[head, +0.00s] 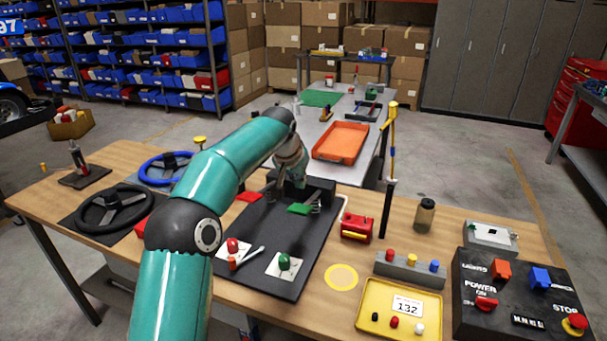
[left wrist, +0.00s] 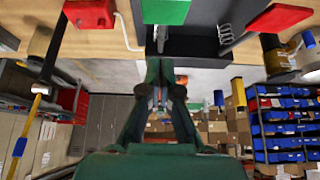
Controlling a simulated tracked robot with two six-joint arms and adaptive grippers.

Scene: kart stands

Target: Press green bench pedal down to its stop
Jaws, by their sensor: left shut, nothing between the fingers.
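The green bench pedal (head: 299,209) is a small green plate on the black pedal board (head: 272,236). A spring stands beside it and the plate looks raised. My left gripper (head: 296,184) is shut and empty, above and just behind the green pedal, with the arm reaching over from the left. In the left wrist view the green pedal (left wrist: 166,10) is at the top edge, straight beyond the closed fingertips (left wrist: 159,64). I cannot tell whether the fingertips touch it. The red pedal (head: 250,196) is to its left. My right gripper is not in view.
A red box (head: 356,227) and a black and yellow post (head: 389,185) stand right of the board. Red and green levers (head: 284,262) sit at its front. Steering wheels (head: 114,208) lie at left. A yellow tray (head: 398,311) and control panel (head: 515,297) are at front right.

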